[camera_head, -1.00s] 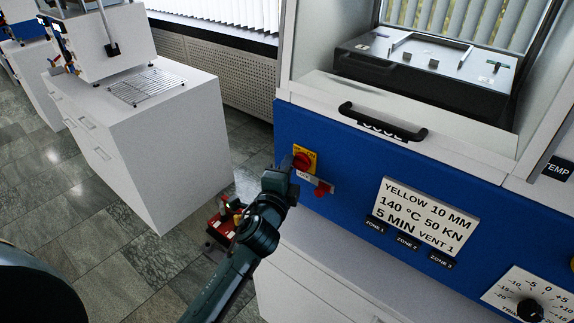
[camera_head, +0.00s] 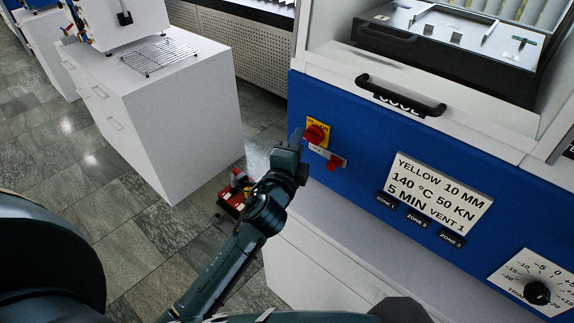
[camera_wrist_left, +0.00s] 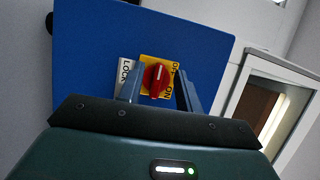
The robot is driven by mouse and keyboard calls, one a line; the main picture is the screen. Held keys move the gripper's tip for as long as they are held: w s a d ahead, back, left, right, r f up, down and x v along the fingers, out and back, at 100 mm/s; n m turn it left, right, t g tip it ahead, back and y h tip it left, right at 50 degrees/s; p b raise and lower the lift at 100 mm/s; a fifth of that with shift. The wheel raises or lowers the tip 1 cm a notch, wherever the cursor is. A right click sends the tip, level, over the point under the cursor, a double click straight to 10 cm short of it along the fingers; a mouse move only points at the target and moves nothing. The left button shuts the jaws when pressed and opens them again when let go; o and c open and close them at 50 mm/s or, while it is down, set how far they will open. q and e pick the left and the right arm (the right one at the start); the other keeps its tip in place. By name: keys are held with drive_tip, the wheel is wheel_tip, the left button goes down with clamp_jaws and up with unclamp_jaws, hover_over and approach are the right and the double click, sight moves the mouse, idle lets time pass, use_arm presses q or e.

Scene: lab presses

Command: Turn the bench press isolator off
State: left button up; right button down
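The bench press isolator is a red rotary knob (camera_head: 316,134) on a yellow plate on the blue front panel (camera_head: 360,125). In the left wrist view the knob (camera_wrist_left: 156,78) sits between my two fingers, its grip bar close to upright in the picture. The yellow plate has lettering partly hidden by a finger; "ON" shows at its right side. My left gripper (camera_head: 299,147) is just left of the isolator. In the left wrist view my left gripper (camera_wrist_left: 160,90) is open, one finger on each side of the knob. I cannot tell whether they touch it. My right gripper is not in view.
A white "LOCK" label (camera_wrist_left: 126,74) and a red tag (camera_head: 336,162) are beside the isolator. A black handle (camera_head: 400,97) and recipe sign (camera_head: 438,190) are on the press. A red item (camera_head: 236,192) lies on the floor below. A white cabinet (camera_head: 160,115) stands left.

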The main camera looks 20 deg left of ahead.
use_arm(q)
drive_tip(key=s+b, duration=0.1)
drive_tip(key=s, duration=1)
drive_tip(key=shift+d+b, duration=0.25)
drive_tip(key=shift+b, duration=0.15)
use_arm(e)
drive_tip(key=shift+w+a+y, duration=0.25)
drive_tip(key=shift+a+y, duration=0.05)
use_arm(q)
drive_tip(key=shift+s, duration=0.1)
drive_tip(key=s+d+f+n+g+h, duration=0.1)
drive_tip(key=s+f+n+g+h, duration=0.1)
drive_tip(key=s+f+n, duration=0.4)
drive_tip(key=s+d+f+n+g+h+p, duration=0.1)
drive_tip(key=s+f+n+g, duration=0.4)
drive_tip(key=f, duration=0.8)
drive_tip(key=s+n+h, duration=0.1)
drive_tip(key=n, duration=0.2)
drive_tip(key=shift+s+d, duration=0.25)
drive_tip(key=shift+s, duration=0.05)
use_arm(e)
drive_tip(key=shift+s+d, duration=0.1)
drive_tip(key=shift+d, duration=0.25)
use_arm(q)
drive_tip(key=shift+r, duration=0.1)
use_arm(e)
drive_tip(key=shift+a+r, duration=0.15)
use_arm(q)
drive_tip(key=shift+c, duration=0.2)
